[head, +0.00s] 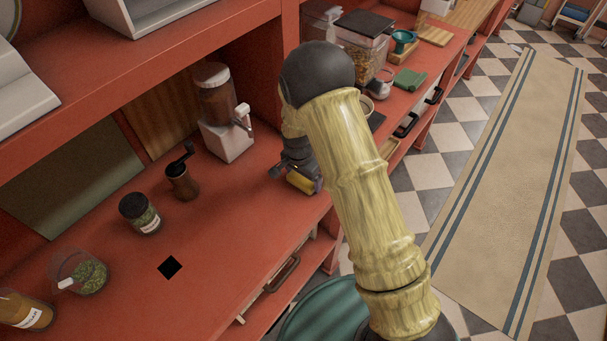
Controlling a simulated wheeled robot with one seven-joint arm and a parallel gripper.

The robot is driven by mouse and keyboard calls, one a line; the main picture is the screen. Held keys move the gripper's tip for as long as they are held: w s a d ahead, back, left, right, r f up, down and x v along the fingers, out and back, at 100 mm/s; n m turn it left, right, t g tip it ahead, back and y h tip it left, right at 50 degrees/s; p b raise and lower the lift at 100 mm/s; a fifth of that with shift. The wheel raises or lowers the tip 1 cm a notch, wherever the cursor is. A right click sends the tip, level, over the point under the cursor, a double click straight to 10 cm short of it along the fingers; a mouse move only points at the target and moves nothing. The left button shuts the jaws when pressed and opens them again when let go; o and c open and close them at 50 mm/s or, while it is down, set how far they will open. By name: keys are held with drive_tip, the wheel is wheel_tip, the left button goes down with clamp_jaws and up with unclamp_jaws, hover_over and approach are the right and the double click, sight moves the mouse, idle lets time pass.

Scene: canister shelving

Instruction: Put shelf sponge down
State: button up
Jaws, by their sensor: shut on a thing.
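My gripper (302,176) is at the front edge of the red counter (235,215), right of the white-based grinder. It is shut on a small yellow block, which looks like the sponge (301,183). The sponge is low, close to the counter top; I cannot tell whether it touches. My arm hides part of the gripper and the fingertips are small and dark. A flat black square (170,267) lies on the counter to the left, apart from the gripper.
A white-based grinder (228,140), a dark hand mill (183,182) and several jars (140,213) stand on the counter. Beyond my arm are a clear food container (364,45) and a green cloth-like item (410,79). An upper shelf (200,50) overhangs the back. Counter around the black square is clear.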

sight(301, 181)
drive_tip(key=shift+f, duration=0.15)
drive_tip(key=o, duration=0.8)
wheel_tip(301, 181, up, 12)
drive_tip(key=s+b, duration=0.1)
drive_tip(key=b, duration=0.2)
drive_tip(key=shift+a, duration=0.4)
drive_tip(key=shift+s, duration=0.1)
